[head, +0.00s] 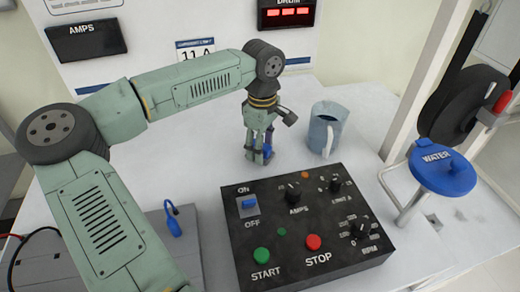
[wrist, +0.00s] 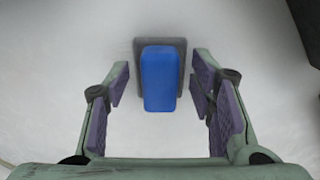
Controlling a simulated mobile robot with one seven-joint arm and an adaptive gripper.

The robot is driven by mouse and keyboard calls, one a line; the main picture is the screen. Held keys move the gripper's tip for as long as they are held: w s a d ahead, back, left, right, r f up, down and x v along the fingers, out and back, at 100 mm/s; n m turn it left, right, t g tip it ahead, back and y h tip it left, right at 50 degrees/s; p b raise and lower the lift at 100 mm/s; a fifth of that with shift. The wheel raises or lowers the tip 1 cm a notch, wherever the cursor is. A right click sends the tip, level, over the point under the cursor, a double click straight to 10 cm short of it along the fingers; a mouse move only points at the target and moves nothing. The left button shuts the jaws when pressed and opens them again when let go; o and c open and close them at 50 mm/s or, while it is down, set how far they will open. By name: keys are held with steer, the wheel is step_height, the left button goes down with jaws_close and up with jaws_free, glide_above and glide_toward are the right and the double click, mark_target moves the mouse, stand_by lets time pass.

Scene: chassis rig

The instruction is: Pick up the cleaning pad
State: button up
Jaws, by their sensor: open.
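The cleaning pad (wrist: 160,78) shows in the wrist view as a blue block on a grey base. It lies on the white table between the two fingers, toward their tips. My gripper (wrist: 158,85) is open, with purple finger pads on both sides and a gap to the pad on each side. In the head view my gripper (head: 259,155) points down at the table behind the control box. There the pad is mostly hidden by the fingers, with only a little blue showing.
A grey-blue mug (head: 325,130) stands right of my gripper. The black control box (head: 300,225) with knobs and buttons is in front. A blue clip (head: 172,222) is at the left. White table (head: 205,170) is clear left of my gripper.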

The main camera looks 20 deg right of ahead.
steer(key=shift+c, duration=0.5)
jaws_close()
step_height(320, 180, up, 10)
steer(key=shift+b, duration=0.85)
steer(key=c, duration=0.5)
jaws_free()
steer(key=c, duration=0.5)
